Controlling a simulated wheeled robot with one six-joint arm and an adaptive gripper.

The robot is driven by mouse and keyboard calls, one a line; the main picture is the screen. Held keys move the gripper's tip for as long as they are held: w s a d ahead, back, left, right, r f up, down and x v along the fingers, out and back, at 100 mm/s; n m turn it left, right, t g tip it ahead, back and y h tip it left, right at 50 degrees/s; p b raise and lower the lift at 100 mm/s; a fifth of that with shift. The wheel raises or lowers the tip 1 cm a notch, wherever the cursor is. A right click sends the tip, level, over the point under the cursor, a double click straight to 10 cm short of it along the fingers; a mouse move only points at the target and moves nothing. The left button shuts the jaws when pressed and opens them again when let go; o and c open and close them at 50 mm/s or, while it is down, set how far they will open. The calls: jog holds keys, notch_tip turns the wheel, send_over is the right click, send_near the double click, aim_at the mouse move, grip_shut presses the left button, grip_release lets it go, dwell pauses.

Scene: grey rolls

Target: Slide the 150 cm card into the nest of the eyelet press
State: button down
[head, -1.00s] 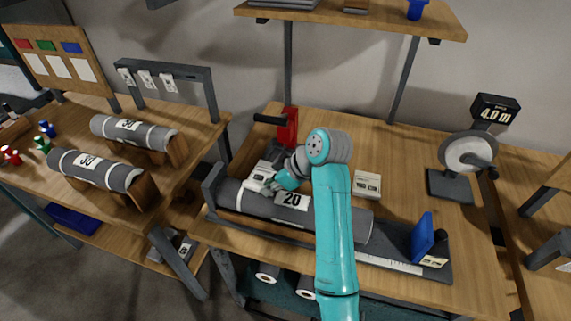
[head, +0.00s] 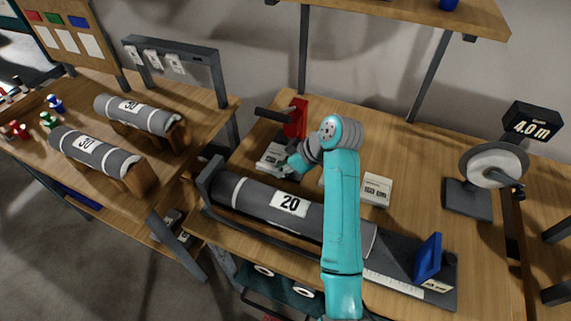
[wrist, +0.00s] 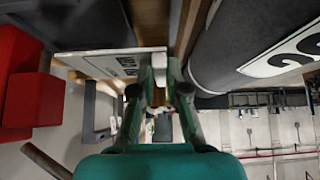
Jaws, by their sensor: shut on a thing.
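The eyelet press (head: 296,118) is red with a dark handle and stands behind the roll marked 20 in the head view. Its red body (wrist: 30,90) shows at the left of the wrist view. My gripper (head: 289,170) is shut on the edge of a white printed card (head: 272,157) just in front of the press. In the wrist view the card (wrist: 118,63) extends left from my fingertips (wrist: 160,80) towards the red body. Its print is too small to read surely. The nest is not clearly visible, and I cannot tell whether the card touches it.
The grey roll marked 20 (head: 290,204) lies in a dark trough right in front of my gripper. A pale card stack (head: 376,189) lies right of my arm. A blue stop (head: 428,257) stands on the ruled bench (head: 408,284). Bare wood lies behind the card stack.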

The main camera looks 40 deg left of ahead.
aim_at(290, 174)
dwell(0.3)
jog(key=shift+w+a+f, duration=0.1)
jog(key=shift+w+f, duration=0.25)
jog(key=shift+f, duration=0.4)
jog(key=shift+w+f, duration=0.3)
jog(key=shift+f, duration=0.4)
jog(key=shift+w+a+f, duration=0.1)
jog(key=shift+w+f, duration=0.25)
jog(key=shift+f, duration=0.95)
jog(key=shift+w+a, duration=0.2)
jog(key=shift+w, duration=0.65)
jog(key=shift+w+a, duration=0.2)
jog(key=shift+w, duration=0.6)
jog(key=shift+w, duration=0.3)
jog(key=shift+w+a, duration=0.1)
jog(key=shift+w, duration=0.2)
jog(key=c, duration=1.1)
grip_release()
